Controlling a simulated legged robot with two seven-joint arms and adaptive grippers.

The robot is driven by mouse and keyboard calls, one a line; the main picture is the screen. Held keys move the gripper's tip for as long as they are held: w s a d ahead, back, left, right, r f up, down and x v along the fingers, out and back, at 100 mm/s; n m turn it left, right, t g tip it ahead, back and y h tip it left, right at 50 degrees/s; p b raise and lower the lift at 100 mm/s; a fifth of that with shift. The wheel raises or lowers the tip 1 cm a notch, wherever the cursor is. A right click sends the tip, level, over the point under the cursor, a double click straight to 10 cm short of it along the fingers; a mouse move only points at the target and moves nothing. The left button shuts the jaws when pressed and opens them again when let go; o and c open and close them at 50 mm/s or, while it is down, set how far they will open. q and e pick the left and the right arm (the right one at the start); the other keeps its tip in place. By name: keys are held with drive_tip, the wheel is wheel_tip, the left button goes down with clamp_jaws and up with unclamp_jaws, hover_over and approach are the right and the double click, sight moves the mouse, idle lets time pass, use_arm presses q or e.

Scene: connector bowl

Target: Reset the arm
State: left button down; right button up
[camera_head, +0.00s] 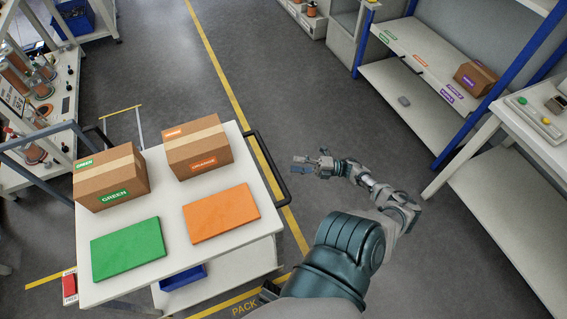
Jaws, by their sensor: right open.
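My right arm comes in from the bottom right. Its gripper (306,165) is open and empty, held over the floor just to the right of the white cart (170,215). It is apart from the cart's black handle (270,170). My left gripper is not in view.
On the cart stand a box labelled GREEN (112,180), a box labelled ORANGE (198,148), a green panel (128,250) and an orange panel (222,213). A shelf with a purple-labelled box (475,79) stands at the upper right. The floor between them is clear.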

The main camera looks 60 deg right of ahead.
drive_tip(key=shift+v, duration=1.2)
